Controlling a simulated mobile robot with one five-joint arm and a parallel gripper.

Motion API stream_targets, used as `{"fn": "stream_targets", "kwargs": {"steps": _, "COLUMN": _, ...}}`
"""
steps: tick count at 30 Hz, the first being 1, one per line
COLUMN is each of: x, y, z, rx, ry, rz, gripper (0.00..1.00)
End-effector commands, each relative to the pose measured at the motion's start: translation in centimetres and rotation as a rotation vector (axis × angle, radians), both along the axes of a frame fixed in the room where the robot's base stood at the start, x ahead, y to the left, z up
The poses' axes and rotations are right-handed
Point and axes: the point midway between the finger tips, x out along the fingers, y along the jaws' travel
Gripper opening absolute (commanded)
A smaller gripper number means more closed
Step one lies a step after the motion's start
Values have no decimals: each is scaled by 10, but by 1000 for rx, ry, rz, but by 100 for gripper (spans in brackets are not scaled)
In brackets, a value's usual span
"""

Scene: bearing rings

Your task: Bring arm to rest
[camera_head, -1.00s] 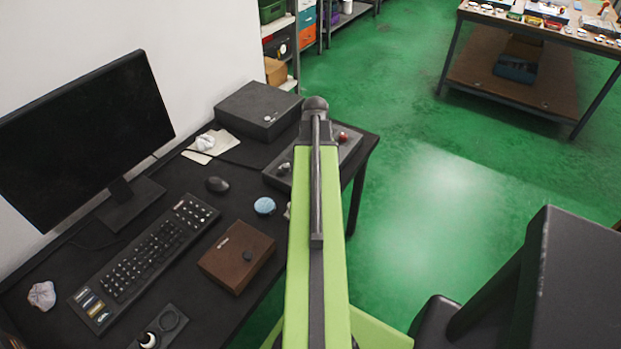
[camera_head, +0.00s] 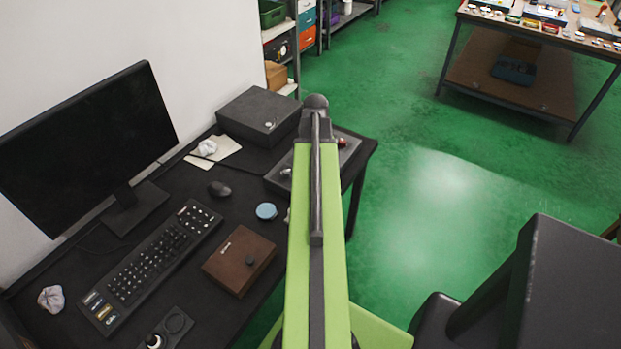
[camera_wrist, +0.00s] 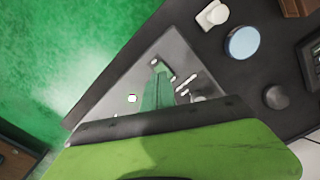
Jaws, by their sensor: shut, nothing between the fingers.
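My green arm (camera_head: 301,230) stretches forward over the right part of the dark desk (camera_head: 190,285) in the head view, and hides my gripper there. In the wrist view, the narrow greenish-grey fingers of my gripper (camera_wrist: 158,72) look shut, with nothing seen between them. Behind them is a grey tray-like surface (camera_wrist: 185,62) with small pale parts. I cannot tell the height of the fingers above it. No bearing ring can be made out clearly.
On the desk are a monitor (camera_head: 90,145), a keyboard (camera_head: 160,262), a brown box (camera_head: 238,262), a blue round lid (camera_head: 266,211) and a black box (camera_head: 258,113). A black chair-like shape (camera_head: 565,285) stands right. Green floor (camera_head: 430,190) is clear towards a far table (camera_head: 545,28).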

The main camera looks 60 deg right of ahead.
Motion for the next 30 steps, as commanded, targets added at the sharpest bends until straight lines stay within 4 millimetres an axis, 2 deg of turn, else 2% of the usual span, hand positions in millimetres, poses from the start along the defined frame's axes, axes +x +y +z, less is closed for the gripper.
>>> {"fn": "stream_targets", "kwargs": {"steps": 1, "x": 0, "y": 0, "z": 10, "rx": 0, "ry": 0, "rz": 0, "gripper": 0}}
{"fn": "stream_targets", "kwargs": {"steps": 7, "x": 0, "y": 0, "z": 26, "rx": 0, "ry": 0, "rz": 0, "gripper": 0}}
{"fn": "stream_targets", "kwargs": {"steps": 21, "x": 0, "y": 0, "z": 24, "rx": 0, "ry": 0, "rz": 1, "gripper": 0}}
{"fn": "stream_targets", "kwargs": {"steps": 23, "x": 5, "y": 3, "z": 24, "rx": 0, "ry": 0, "rz": 11, "gripper": 0}}
{"fn": "stream_targets", "kwargs": {"steps": 26, "x": 37, "y": 25, "z": 24, "rx": 0, "ry": 0, "rz": 76, "gripper": 0}}
{"fn": "stream_targets", "kwargs": {"steps": 29, "x": 95, "y": 74, "z": 24, "rx": 0, "ry": 0, "rz": 205, "gripper": 0}}
{"fn": "stream_targets", "kwargs": {"steps": 30, "x": 120, "y": 101, "z": 24, "rx": 0, "ry": 0, "rz": 267, "gripper": 0}}
